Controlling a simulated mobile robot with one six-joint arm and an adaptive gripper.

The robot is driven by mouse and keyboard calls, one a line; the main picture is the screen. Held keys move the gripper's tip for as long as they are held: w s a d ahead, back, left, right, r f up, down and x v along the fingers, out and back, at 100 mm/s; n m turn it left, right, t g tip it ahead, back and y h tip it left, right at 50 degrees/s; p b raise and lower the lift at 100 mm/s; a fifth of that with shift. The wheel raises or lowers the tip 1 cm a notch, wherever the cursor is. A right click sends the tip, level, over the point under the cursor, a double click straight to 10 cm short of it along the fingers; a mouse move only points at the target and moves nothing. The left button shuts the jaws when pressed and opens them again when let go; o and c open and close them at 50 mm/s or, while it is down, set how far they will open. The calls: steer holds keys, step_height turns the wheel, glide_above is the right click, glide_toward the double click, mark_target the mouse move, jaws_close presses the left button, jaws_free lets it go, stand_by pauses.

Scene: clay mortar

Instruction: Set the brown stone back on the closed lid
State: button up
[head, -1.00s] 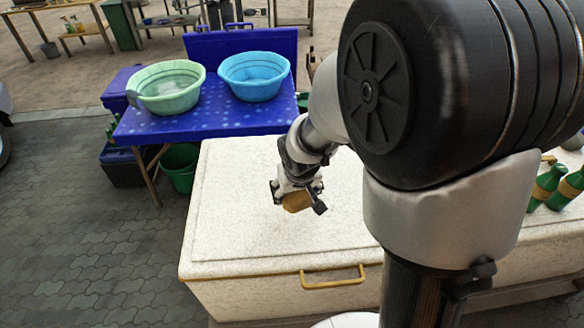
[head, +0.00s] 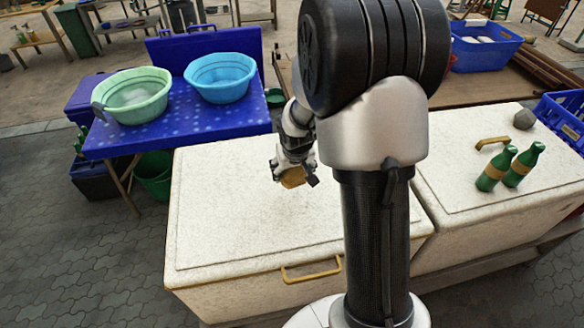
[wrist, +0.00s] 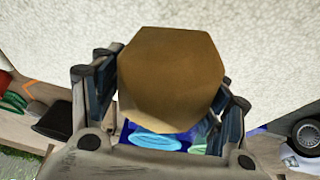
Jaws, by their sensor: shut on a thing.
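The brown stone (head: 293,177) is between the fingers of my gripper (head: 294,180), over the left white chest. In the wrist view the stone (wrist: 172,80) looks like a faceted brown block, with a dark finger pad on each side of it; my gripper (wrist: 165,115) is shut on it. The closed lid (head: 225,205) of the left chest is speckled white, with a yellow handle (head: 311,272) at its front edge. I cannot tell for sure how high the stone is above the lid. My arm hides part of the lid's right side.
The right white chest (head: 460,190) carries two green bottles (head: 497,167) and a grey stone (head: 523,119). A blue table (head: 180,130) with a green basin (head: 133,97) and a blue basin (head: 220,78) stands behind on the left. The left chest's lid is otherwise bare.

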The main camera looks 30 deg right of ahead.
steer(key=b, duration=0.5)
glide_above(293, 193)
steer(key=shift+w+f, duration=0.15)
steer(key=shift+f, duration=2.85)
steer(key=shift+f+b, duration=0.55)
steer(key=shift+b, duration=0.1)
steer(key=o, duration=2.1)
steer(key=shift+c, duration=0.2)
steer(key=shift+o, duration=1.1)
steer(key=shift+s+a+f, duration=0.1)
steer(key=shift+s+f, duration=0.05)
steer(key=shift+s, duration=0.1)
steer(key=shift+r, duration=0.2)
step_height(293, 193, up, 10)
steer(key=p, duration=0.7)
steer(key=shift+f+p, duration=0.15)
steer(key=shift+p, duration=0.25)
